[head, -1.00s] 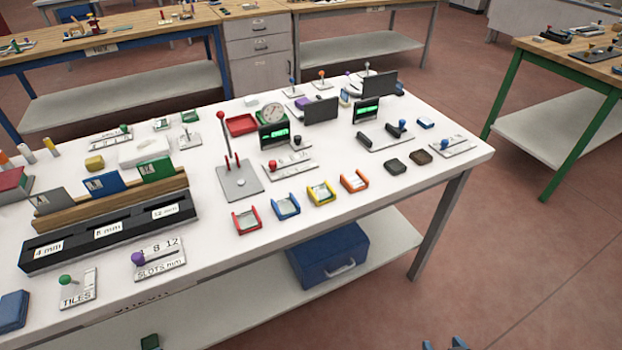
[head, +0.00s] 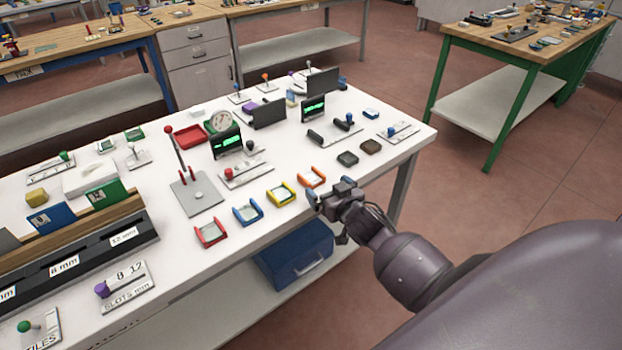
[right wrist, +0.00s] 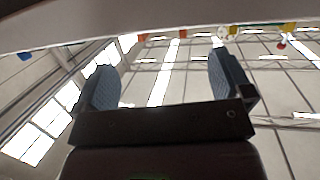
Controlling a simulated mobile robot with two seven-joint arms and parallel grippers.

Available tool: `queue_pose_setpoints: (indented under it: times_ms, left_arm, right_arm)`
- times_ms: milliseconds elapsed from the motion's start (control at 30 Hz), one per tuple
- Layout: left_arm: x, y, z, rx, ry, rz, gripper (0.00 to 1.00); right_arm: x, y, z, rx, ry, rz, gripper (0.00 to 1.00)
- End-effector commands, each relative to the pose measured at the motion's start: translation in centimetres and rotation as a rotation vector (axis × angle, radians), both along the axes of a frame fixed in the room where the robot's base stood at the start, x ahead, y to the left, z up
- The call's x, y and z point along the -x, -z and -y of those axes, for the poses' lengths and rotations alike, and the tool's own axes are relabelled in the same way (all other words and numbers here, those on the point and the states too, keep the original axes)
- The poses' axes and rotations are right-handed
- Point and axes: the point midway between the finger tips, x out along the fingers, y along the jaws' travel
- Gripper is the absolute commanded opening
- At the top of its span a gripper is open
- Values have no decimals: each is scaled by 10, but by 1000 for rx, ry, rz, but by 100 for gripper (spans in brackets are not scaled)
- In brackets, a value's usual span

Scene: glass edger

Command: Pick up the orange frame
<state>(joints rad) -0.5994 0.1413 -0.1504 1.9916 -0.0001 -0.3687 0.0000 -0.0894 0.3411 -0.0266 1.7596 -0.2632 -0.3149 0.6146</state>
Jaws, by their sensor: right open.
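The orange frame (head: 312,177) is a small three-sided holder with a pale tile in it. It lies on the white table near the front edge, at the right end of a row of coloured frames. My right gripper (head: 331,192) is at the table's front edge, just in front of the orange frame and apart from it. Its two blue-grey fingers stand wide apart with nothing between them in the right wrist view (right wrist: 165,78). My left gripper is not in view.
Yellow (head: 281,193), blue (head: 248,211) and red (head: 210,234) frames continue the row to the left. A red-knobbed lever (head: 182,155) stands behind. A blue box (head: 296,258) sits on the shelf below.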

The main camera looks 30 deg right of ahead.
Motion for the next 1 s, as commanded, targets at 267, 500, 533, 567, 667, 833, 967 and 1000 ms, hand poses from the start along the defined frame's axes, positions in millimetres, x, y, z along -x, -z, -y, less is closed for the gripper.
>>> queue_pose_setpoints:
  times_ms: [267,500,533,567,667,833,967,1000]
  left_arm:
    - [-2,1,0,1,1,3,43]
    - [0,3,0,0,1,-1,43]
    - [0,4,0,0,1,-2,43]
    - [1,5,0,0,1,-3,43]
    - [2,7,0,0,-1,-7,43]
    - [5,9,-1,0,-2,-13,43]
    - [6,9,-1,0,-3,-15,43]
    - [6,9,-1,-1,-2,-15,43]
  right_arm:
    - [-19,4,2,0,0,0,98]
    - [-47,8,0,1,-1,0,98]
    - [-51,8,-1,2,-1,1,98]
    - [-55,10,0,3,-2,0,98]
    - [-63,12,1,1,-1,-2,98]
    - [-68,13,2,0,-1,-2,98]
    - [-68,13,2,0,-1,-2,98]
    - [-68,13,2,0,-1,-2,96]
